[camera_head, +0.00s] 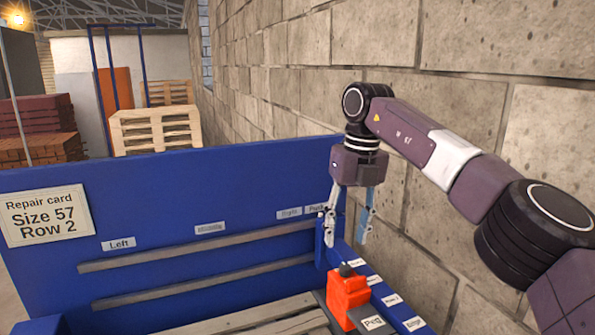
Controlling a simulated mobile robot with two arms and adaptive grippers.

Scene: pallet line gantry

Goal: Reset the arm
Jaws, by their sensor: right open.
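My right gripper (346,228) hangs pointing down from my right arm, which comes in from the right. Its two fingers are apart, with nothing seen between them. It is above and behind a red-orange block-shaped device (346,293) with a dark knob on top. The gripper is apart from that device. The fingers are in front of the right end of a blue panel (195,190), near its far corner; whether they touch anything there I cannot tell. My left gripper is not in view.
A repair card (45,215) reading "Size 57, Row 2" is on the blue panel. Wooden slats (260,318) lie at the bottom. A label reading "Peg" (373,322) is by the device. A block wall (480,95) stands close on the right. Pallets (157,130) stand behind.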

